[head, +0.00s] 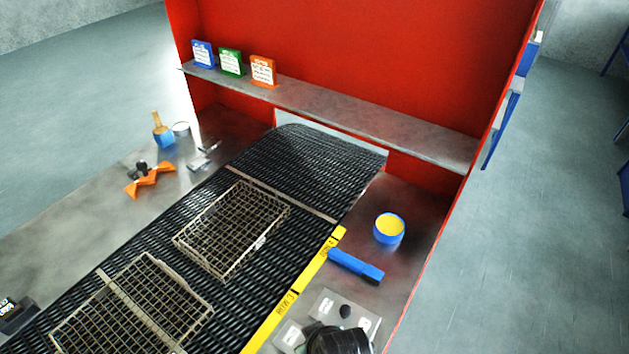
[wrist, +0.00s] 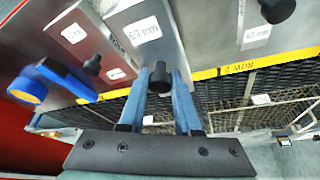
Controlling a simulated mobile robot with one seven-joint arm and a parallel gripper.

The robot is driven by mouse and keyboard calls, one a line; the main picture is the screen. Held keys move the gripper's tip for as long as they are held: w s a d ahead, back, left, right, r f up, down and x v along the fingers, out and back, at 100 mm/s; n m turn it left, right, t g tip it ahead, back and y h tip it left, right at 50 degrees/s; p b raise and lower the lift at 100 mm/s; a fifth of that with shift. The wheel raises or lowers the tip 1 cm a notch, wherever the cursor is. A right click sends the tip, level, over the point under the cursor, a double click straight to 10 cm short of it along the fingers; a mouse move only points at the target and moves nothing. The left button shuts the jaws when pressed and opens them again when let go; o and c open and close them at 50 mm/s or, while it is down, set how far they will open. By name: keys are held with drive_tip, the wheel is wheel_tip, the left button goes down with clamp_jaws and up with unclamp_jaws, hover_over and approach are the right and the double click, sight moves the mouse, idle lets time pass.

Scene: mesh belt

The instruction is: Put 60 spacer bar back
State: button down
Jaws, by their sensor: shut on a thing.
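My gripper (wrist: 160,88) has its two blue fingers closed around the black knob of a grey metal spacer bar (wrist: 138,55) in the wrist view. The bar's white label seems to read 60 mm, though the second digit is not sharp. Similar bars lie on either side, a left bar (wrist: 72,55) and a right bar (wrist: 225,30), each with a black knob. I cannot tell whether the held bar rests on the surface or is slightly raised. In the head view my dark wrist at the bottom hides the fingers and part of the bars (head: 334,300).
The black mesh belt (head: 310,150) carries two wire baskets, one nearer (head: 130,310) and one farther (head: 232,230). A yellow row strip (head: 300,285) edges it. A blue tool (head: 355,266) and a blue-yellow tub (head: 389,228) stand near the bars. A red wall with shelf (head: 350,115) is behind.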

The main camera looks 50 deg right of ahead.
drive_tip(key=shift+f+p, duration=0.3)
drive_tip(key=shift+f, duration=1.95)
drive_tip(key=shift+d, duration=0.1)
drive_tip(key=shift+f, duration=0.15)
drive_tip(key=c, duration=0.6)
unclamp_jaws()
drive_tip(key=shift+s, duration=0.1)
drive_tip(key=shift+r, duration=0.25)
drive_tip(key=b+v, duration=0.1)
drive_tip(key=v, duration=1.1)
drive_tip(key=shift+s+f, duration=0.1)
